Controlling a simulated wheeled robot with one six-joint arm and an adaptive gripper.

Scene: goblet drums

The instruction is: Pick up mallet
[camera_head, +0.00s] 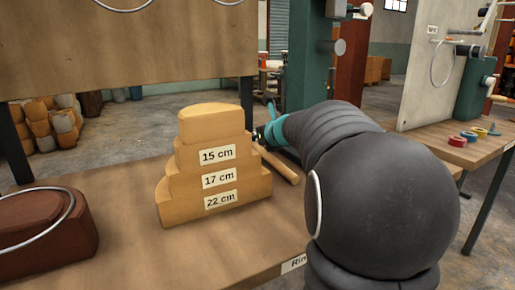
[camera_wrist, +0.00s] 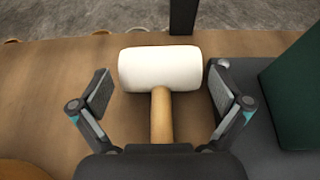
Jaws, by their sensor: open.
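The mallet has a white cylindrical head (camera_wrist: 158,68) and a wooden handle (camera_wrist: 161,115). In the wrist view it lies on the brown table, head away from me and handle running toward my palm. My gripper (camera_wrist: 161,88) is open, with one finger on each side of the mallet and gaps to both. Nothing is held. In the head view the wooden handle (camera_head: 277,164) shows just right of the stepped block, beside my gripper. The mallet's head is not clearly visible there, and my arm covers much of the area.
The tan stepped block (camera_head: 213,165) with size labels stands close left of the handle. A reddish-brown block with a metal ring (camera_head: 48,222) is at the left. In the wrist view a dark green block (camera_wrist: 295,95) stands at the right. Table between the blocks is clear.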

